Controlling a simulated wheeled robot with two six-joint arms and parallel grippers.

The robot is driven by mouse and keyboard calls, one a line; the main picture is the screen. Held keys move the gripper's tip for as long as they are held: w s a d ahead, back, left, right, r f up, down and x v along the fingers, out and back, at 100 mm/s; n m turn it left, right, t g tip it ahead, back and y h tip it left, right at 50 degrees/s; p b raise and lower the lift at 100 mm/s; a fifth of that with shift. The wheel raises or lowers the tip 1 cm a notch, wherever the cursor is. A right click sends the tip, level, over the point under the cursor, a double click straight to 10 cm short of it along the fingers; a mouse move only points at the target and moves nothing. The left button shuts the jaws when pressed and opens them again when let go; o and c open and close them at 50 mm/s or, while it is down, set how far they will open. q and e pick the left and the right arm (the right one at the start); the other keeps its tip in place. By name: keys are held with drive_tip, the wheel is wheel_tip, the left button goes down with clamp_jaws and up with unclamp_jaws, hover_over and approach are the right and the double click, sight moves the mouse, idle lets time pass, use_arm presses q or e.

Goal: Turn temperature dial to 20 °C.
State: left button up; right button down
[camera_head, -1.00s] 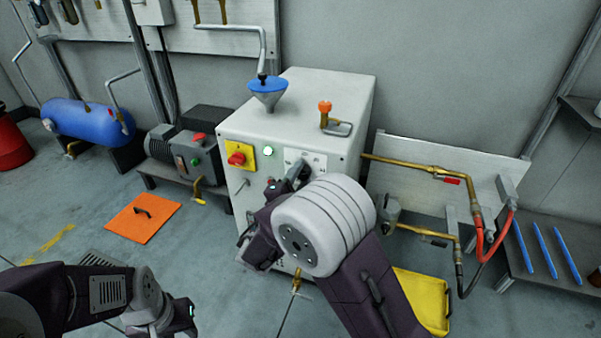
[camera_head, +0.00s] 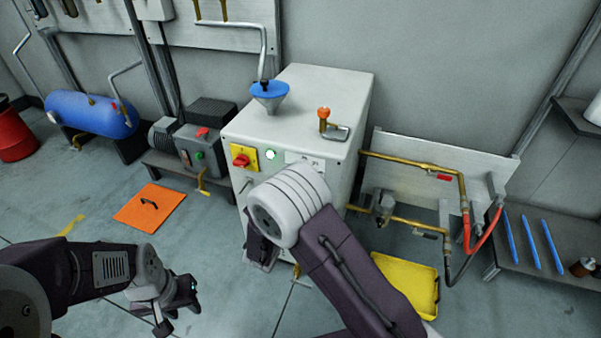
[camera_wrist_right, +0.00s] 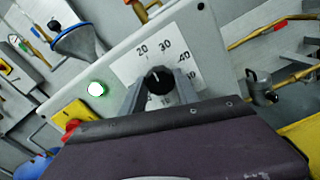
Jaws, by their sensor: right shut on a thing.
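The temperature dial (camera_wrist_right: 158,80) is a black round knob on a white scale plate (camera_wrist_right: 125,70) in the right wrist view. The plate shows 20, 30 and 40 around the knob; the lower marks are partly covered. A short white line on the knob points up, roughly toward 20, though its exact reading is too small to tell. My right gripper (camera_wrist_right: 159,90) is shut on the dial, one grey finger on each side. In the head view my right wrist hides the dial, and only the plate's top (camera_head: 304,157) shows. My left gripper (camera_head: 188,290) hangs low, away from the cabinet.
The white cabinet (camera_head: 320,100) carries a yellow-backed red switch (camera_head: 241,158), a green lamp (camera_head: 271,155) and a blue funnel (camera_head: 268,90). Brass pipes (camera_head: 405,163) run to its right. A yellow tray (camera_head: 405,280) and an orange plate (camera_head: 150,207) lie on the floor.

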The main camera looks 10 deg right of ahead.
drive_tip(key=shift+n+p, duration=0.45)
drive_tip(key=shift+n, duration=0.15)
drive_tip(key=shift+f, duration=0.1)
drive_tip(key=c, duration=0.9)
unclamp_jaws()
drive_tip(key=p+v, duration=0.3)
drive_tip(key=v, duration=0.6)
